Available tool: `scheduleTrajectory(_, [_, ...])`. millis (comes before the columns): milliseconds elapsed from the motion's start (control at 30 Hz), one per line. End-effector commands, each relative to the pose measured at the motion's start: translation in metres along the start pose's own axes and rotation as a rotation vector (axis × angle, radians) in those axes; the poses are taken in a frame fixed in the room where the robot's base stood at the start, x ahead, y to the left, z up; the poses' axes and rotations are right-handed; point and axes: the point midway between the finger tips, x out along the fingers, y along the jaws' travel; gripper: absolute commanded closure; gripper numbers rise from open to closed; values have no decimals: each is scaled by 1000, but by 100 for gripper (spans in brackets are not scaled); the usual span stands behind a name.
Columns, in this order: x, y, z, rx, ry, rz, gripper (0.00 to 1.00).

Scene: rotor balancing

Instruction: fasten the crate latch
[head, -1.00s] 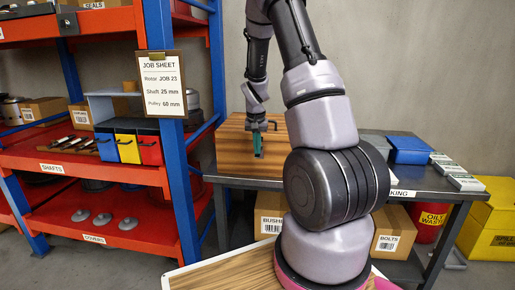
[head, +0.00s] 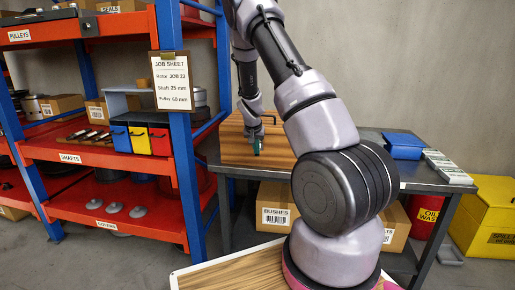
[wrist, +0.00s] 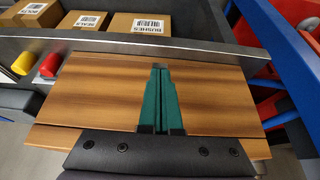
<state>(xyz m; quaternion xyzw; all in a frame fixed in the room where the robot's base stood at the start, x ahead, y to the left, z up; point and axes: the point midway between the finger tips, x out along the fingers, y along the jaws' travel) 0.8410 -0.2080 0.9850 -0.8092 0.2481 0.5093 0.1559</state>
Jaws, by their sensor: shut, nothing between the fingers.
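The wooden crate (head: 234,152) stands on the dark workbench at the back, partly behind my arm. In the wrist view its striped wood face (wrist: 90,95) fills the middle of the picture. My gripper (head: 257,150) is in front of the crate in the head view. In the wrist view its two green fingers (wrist: 158,72) lie together with nothing between them, over the wood. I cannot tell if they touch it. I cannot make out the latch in either view; the gripper may hide it.
The grey bench (head: 440,172) carries a blue bin (head: 403,146) and several small boxes at right. Cartons (head: 276,207) sit below it. A red and blue shelf rack (head: 185,130) stands close on the left. A yellow container (head: 485,215) is at far right.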

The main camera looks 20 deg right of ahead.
Motion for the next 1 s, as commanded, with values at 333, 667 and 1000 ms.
scheduleTrajectory(333, [9,-2,6,-9,98,1,100])
scheduleTrajectory(667, [8,0,2,0,113,-1,100])
scheduleTrajectory(1000, [-5,0,-4,0,112,-1,100])
